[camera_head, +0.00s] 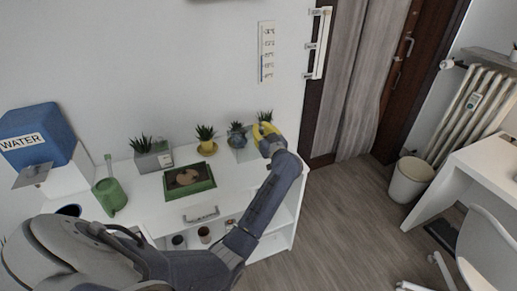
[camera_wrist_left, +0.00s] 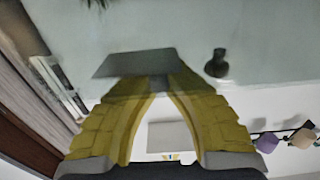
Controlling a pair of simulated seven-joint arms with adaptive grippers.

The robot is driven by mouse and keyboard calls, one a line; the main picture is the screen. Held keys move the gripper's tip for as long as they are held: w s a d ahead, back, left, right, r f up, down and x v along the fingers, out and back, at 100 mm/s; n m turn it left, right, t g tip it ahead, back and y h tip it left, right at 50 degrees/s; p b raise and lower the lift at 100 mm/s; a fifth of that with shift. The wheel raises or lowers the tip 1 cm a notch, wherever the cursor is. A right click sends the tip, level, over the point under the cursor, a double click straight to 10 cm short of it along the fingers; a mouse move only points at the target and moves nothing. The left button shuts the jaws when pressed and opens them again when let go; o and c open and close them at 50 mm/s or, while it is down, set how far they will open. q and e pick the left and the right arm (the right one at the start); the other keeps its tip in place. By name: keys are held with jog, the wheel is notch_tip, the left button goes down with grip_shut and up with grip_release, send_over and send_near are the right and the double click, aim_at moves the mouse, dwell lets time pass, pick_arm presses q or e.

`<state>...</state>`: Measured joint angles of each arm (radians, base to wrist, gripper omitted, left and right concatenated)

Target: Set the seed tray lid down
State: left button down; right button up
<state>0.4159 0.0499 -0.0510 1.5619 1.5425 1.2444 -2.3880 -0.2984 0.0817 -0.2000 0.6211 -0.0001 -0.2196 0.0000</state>
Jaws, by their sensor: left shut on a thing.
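My left gripper (camera_head: 268,132) has yellow fingers and is raised at the right end of the white shelf desk, by the wall. In the left wrist view its fingers (camera_wrist_left: 158,88) close on a small grey part of what appears to be the seed tray lid (camera_wrist_left: 133,64), a thin grey see-through panel. In the head view the lid (camera_head: 243,152) shows faintly as a pale pane left of the gripper; its edges are hard to make out. The green seed tray (camera_head: 189,190) with brown soil sits on the desk, left of the gripper. My right gripper is not in view.
Potted plants stand along the wall: one in a grey box (camera_head: 152,162), one in a yellow pot (camera_head: 207,148), one in a blue-grey pot (camera_head: 237,140). A green watering can (camera_head: 110,196) and a blue water container (camera_head: 38,138) are at left. The desktop (camera_head: 228,180) right of the tray looks clear.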

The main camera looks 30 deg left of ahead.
pick_arm(q)
notch_tip(320, 180, down, 10)
dwell(0.6)
jog(key=shift+f, duration=0.2)
jog(key=c, duration=1.5)
grip_release()
